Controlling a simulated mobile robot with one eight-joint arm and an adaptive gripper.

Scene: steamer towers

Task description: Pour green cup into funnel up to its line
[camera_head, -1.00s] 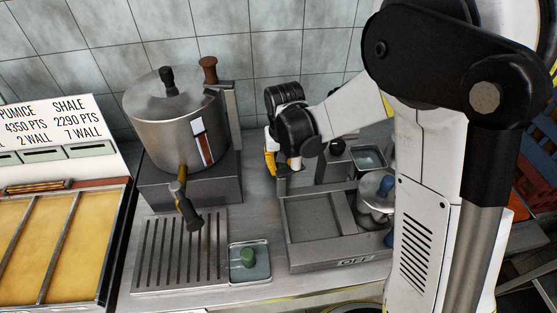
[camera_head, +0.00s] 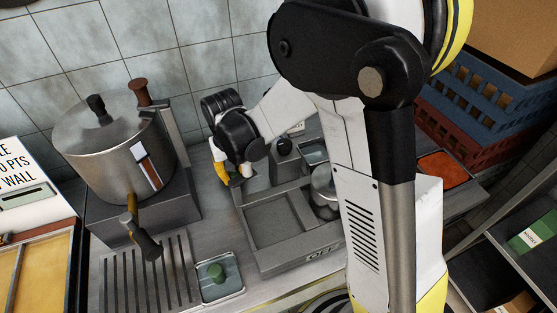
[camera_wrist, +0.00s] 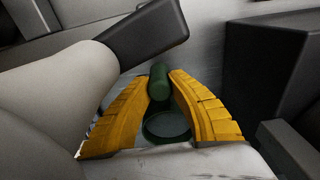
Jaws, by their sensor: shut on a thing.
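My gripper (camera_head: 233,176) is at the back of the counter, beside the grey housing with the tray. In the wrist view its two yellow fingers (camera_wrist: 162,92) are shut on a dark green cup. The cup shows as a green cylinder (camera_wrist: 160,80) between the fingertips and a round dark green rim (camera_wrist: 166,126) below. I cannot see the cup's contents or a line. No funnel is clearly visible. A round metal vessel (camera_head: 324,192) stands at the right of the housing, partly hidden by my arm.
A large lidded steel pot (camera_head: 112,150) with a tap stands at left above a slatted drain grate (camera_head: 135,280). A grey tray unit (camera_head: 275,225) sits mid-counter. Blue and red crates (camera_head: 490,105) stand at right.

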